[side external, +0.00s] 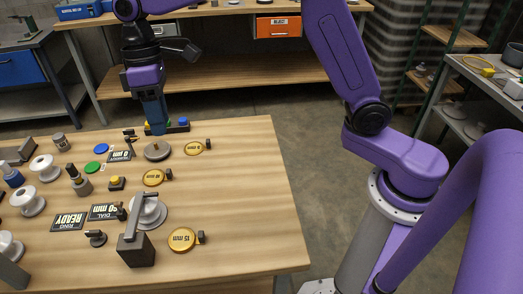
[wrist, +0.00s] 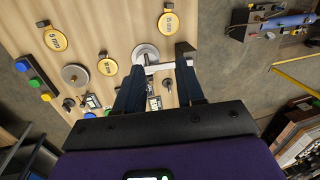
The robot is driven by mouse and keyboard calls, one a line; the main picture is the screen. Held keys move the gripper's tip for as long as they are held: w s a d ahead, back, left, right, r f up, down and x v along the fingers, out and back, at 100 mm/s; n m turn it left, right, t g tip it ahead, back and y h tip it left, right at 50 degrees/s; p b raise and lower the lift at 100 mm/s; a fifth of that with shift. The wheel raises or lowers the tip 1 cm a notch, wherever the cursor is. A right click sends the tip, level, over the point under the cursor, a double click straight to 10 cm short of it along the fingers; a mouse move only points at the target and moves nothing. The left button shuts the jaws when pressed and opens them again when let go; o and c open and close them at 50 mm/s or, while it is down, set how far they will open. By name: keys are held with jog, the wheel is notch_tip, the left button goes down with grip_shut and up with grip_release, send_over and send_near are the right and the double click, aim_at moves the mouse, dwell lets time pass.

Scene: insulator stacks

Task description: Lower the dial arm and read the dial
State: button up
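The dial arm (side external: 135,216) is a grey bar on a dark block (side external: 137,250) near the table's front. It reaches toward a round metal disc (side external: 153,213) with a pale hub; whether it touches is unclear. The bar (wrist: 168,66) and disc (wrist: 145,52) also show in the wrist view. The dial sign (side external: 104,211) appears to read 90 mm; its text is small. My gripper (side external: 155,130) points down at the far side of the table, apart from the dial arm in the side view. In the wrist view its two dark blue fingers (wrist: 160,75) are spread, holding nothing visible.
A READY sign (side external: 68,221) stands left of the dial sign. Yellow round tags (side external: 182,239) lie to the right. White spools (side external: 45,167) and small parts crowd the left. A bar with coloured buttons (side external: 178,127) is beside my gripper. The table's right side (side external: 245,190) is clear.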

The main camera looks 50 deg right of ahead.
jog(key=s+d+f+n+t+h, duration=0.1)
jog(key=s+d+f+n, duration=0.15)
jog(key=s+d, duration=0.95)
jog(key=s+d+f+n+t, duration=0.1)
jog(key=s+d+f, duration=0.2)
jog(key=s+d, duration=0.9)
jog(key=w+a+r+m+g, duration=0.1)
jog(key=w+a+r, duration=0.1)
jog(key=w+a, duration=0.6)
jog(key=w+a+r+m, duration=0.2)
jog(key=w+a, duration=0.4)
jog(key=a, duration=0.5)
jog(key=w+a+f+m+g+y, duration=0.1)
jog(key=w+a+f, duration=0.15)
jog(key=w, duration=0.65)
jog(key=w+a+f+y, duration=0.1)
jog(key=w+a, duration=0.2)
jog(key=w, duration=0.7)
jog(key=s+x, duration=0.1)
jog(key=x, duration=1.5)
jog(key=shift+f, duration=0.15)
grip_shut()
